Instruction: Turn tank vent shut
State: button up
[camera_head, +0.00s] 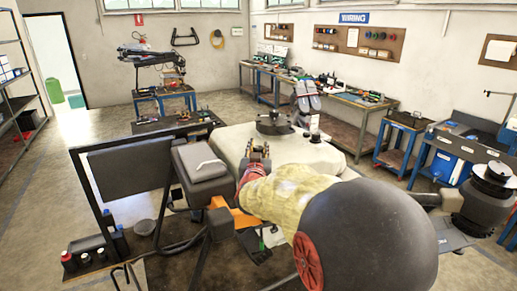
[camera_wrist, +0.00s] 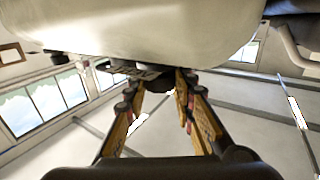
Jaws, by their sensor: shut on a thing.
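The white tank (camera_head: 305,152) stands in the middle of the head view, with a large black lid (camera_head: 273,123) and a small dark knob (camera_head: 314,136) on top. My gripper (camera_head: 258,153) is at the tank's near left side. In the wrist view, the pale tank body (camera_wrist: 150,25) fills the top, and my gripper (camera_wrist: 163,82) reaches up to it. Its fingers are shut on a dark part at the tank, apparently the tank vent (camera_wrist: 181,88). The fingers hide much of this part, so its turned position cannot be told.
A grey padded box (camera_head: 201,162) and a dark panel (camera_head: 130,170) on a frame stand left of the tank. Workbenches (camera_head: 350,102) line the back and right walls. A blue stand (camera_head: 163,97) holds equipment behind. The floor at far left is open.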

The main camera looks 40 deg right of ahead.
grip_shut()
jog(key=n+t+y+b, duration=0.1)
jog(key=b, duration=0.2)
jog(key=y+b, duration=0.1)
jog(key=b, duration=0.3)
jog(key=shift+f+n+t, duration=0.3)
jog(key=shift+n+t, duration=0.1)
jog(key=shift+b, duration=0.4)
jog(key=shift+r+n+t+y+b, duration=0.2)
jog(key=shift+n+t+y+b, duration=0.4)
jog(key=shift+y, duration=0.4)
jog(key=shift+r+n+t+y+p, duration=0.2)
jog(key=shift+n+t+y+p, duration=0.2)
jog(key=shift+n+y+p, duration=0.4)
jog(key=n+y+p, duration=0.1)
jog(key=y+p, duration=0.1)
jog(key=p, duration=0.2)
jog(key=shift+r+t+y+p, duration=0.1)
jog(key=shift+t+y+p, duration=0.2)
jog(key=shift+t, duration=0.1)
jog(key=n+y+p, duration=0.2)
jog(key=y+p, duration=0.1)
jog(key=p, duration=0.1)
jog(key=shift+t, duration=0.3)
jog(key=shift+n+y+p, duration=0.6)
